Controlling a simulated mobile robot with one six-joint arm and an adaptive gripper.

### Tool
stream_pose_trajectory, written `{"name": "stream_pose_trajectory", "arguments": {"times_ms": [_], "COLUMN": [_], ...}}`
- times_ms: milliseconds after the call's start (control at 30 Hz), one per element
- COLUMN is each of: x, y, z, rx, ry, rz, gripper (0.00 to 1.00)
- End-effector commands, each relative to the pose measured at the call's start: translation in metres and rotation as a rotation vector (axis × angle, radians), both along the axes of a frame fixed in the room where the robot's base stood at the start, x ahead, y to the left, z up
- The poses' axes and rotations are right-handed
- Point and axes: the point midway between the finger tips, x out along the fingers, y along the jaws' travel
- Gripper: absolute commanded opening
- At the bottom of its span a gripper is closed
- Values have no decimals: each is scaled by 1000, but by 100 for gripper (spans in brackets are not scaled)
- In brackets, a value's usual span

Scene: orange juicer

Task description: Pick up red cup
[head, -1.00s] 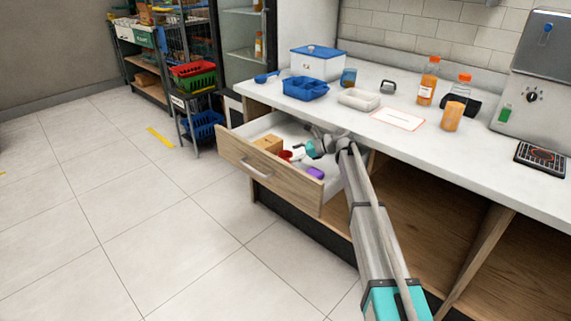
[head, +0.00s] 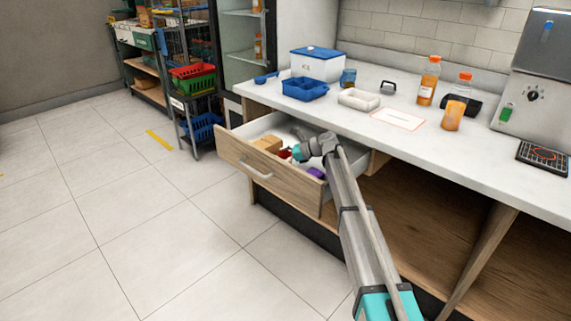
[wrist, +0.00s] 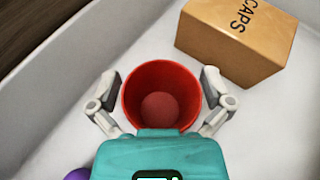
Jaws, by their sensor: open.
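The red cup (wrist: 162,95) is in the open drawer (head: 262,172). In the wrist view I look into its round mouth from above. My gripper (wrist: 161,100) is open, with one finger on each side of the cup. Small gaps seem to show between the fingers and the cup wall. The teal gripper body hides the cup's near edge. In the head view only a bit of the cup (head: 285,153) shows left of my gripper (head: 296,153).
A cardboard box marked CAPS (wrist: 238,38) stands just beyond the cup, to the right. A purple item (head: 316,173) lies in the drawer near its front. The drawer walls enclose the space, and the white counter (head: 465,138) overhangs behind.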

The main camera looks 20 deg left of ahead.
Motion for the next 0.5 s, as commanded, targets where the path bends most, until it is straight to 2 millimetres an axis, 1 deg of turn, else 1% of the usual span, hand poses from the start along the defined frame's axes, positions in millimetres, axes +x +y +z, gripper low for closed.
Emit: {"name": "stream_pose_trajectory", "arguments": {"times_ms": [300, 333, 467, 500], "x": [0, 0, 0, 0], "y": [0, 0, 0, 0], "z": [0, 0, 0, 0], "rx": [0, 0, 0, 0], "ry": [0, 0, 0, 0], "rz": [1, 1, 1, 1], "gripper": [100, 98, 74, 67]}}
